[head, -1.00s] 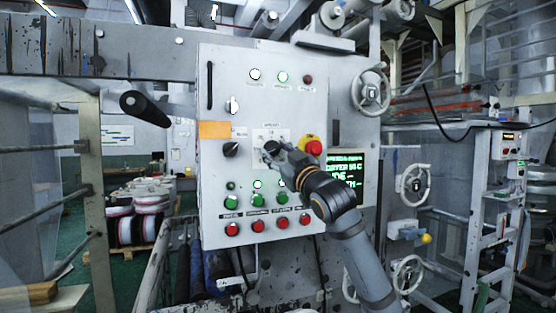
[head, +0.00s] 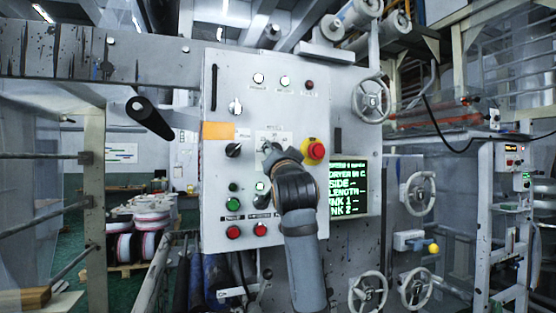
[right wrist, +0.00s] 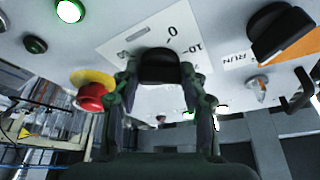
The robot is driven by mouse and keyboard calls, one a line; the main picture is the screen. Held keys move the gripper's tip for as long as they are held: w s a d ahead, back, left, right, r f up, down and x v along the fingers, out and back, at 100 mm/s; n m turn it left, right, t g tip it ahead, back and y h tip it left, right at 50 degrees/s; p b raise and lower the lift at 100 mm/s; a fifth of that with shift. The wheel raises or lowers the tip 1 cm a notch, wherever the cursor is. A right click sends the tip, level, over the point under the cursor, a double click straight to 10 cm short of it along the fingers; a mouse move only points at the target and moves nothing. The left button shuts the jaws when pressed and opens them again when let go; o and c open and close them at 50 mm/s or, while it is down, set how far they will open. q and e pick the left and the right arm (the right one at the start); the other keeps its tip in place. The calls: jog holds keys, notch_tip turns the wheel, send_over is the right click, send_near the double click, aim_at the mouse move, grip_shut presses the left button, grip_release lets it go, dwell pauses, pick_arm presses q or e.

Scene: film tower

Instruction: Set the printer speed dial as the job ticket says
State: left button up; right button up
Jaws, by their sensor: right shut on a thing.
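The black speed dial (right wrist: 160,66) sits on a white scale plate (right wrist: 128,40) marked with numbers, a 0 and a 10 among them. In the right wrist view it is between the two fingers of my right gripper (right wrist: 160,84), which is shut on it. In the head view my right gripper (head: 271,150) is at the scale plate (head: 272,135) on the grey panel and hides most of the dial. An orange card (head: 217,130) is on the panel left of the plate; I cannot read any writing on it. My left gripper is not in view.
A red emergency button (head: 316,150) on a yellow base is close right of my gripper. Another black knob (head: 233,150) is on the left. A screen (head: 348,187) with green text is at right.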

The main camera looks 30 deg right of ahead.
jog(key=shift+a+m+g+h, duration=0.1)
jog(key=shift+m+g+h, duration=0.45)
jog(key=shift+m, duration=1.05)
jog(key=shift+m+b, duration=0.3)
jog(key=o, duration=1.1)
jog(key=shift+o, duration=0.2)
jog(key=v, duration=1.2)
jog(key=shift+w+r, duration=0.1)
jog(key=shift+r, duration=0.05)
